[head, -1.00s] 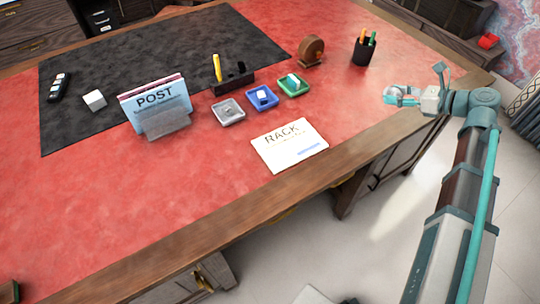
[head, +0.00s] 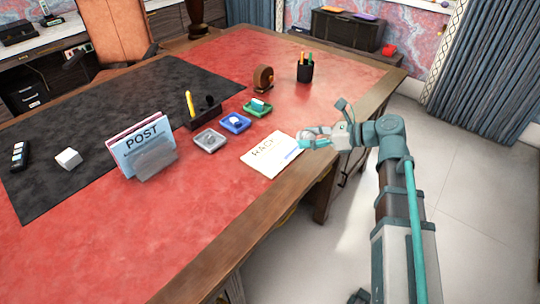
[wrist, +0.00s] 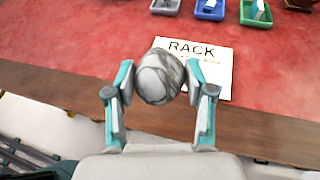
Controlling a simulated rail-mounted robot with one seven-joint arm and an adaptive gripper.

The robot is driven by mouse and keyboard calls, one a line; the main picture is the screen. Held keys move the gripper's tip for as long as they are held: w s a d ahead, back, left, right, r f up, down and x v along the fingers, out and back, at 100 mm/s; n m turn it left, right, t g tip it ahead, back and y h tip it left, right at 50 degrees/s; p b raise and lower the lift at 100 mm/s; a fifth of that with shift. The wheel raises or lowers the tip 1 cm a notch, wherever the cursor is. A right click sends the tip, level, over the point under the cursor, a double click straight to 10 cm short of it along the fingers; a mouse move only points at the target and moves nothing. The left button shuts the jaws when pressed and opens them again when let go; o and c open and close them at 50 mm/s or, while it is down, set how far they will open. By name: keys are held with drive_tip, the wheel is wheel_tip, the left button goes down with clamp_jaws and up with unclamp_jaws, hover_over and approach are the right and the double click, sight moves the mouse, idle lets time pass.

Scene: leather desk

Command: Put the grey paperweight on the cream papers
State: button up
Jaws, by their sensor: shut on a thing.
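The grey paperweight (wrist: 158,80) is a rounded, marbled grey stone between my fingers in the wrist view. My gripper (wrist: 160,75) is shut on it, one finger on each side; it also shows in the head view (head: 312,136). The cream papers (head: 262,162) lie flat on the red desk near its front edge, marked "RACK". In the wrist view the papers (wrist: 216,78) are behind the paperweight, which hides part of their left side. In the head view my gripper is at the papers' right end, and the paperweight is hard to make out.
Behind the papers stand a grey tray (head: 209,147), a blue tray (head: 236,128) and a green tray (head: 260,112). A POST letter holder (head: 155,160) stands to the left. A pen cup (head: 305,74) and a brown round object (head: 262,76) stand farther back. Red desk surface is clear in front of the letter holder.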

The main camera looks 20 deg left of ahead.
drive_tip(key=w+a+f, duration=0.4)
drive_tip(key=w+a, duration=0.1)
drive_tip(key=a, duration=0.3)
hover_over(278, 152)
drive_tip(key=f, duration=0.4)
drive_tip(key=shift+s+d+f, duration=0.25)
drive_tip(key=shift+s+d, duration=0.05)
drive_tip(key=shift+d, duration=0.1)
drive_tip(key=shift+a+f, duration=0.2)
drive_tip(key=shift+f, duration=0.1)
drive_tip(key=shift+w+a+f, duration=0.1)
drive_tip(key=shift+a+f, duration=0.05)
drive_tip(key=shift+f, duration=0.8)
drive_tip(key=shift+w+a+f, duration=0.1)
drive_tip(key=shift+f, duration=0.8)
drive_tip(key=o, duration=1.3)
drive_tip(key=shift+f, duration=0.15)
drive_tip(key=shift+c, duration=0.2)
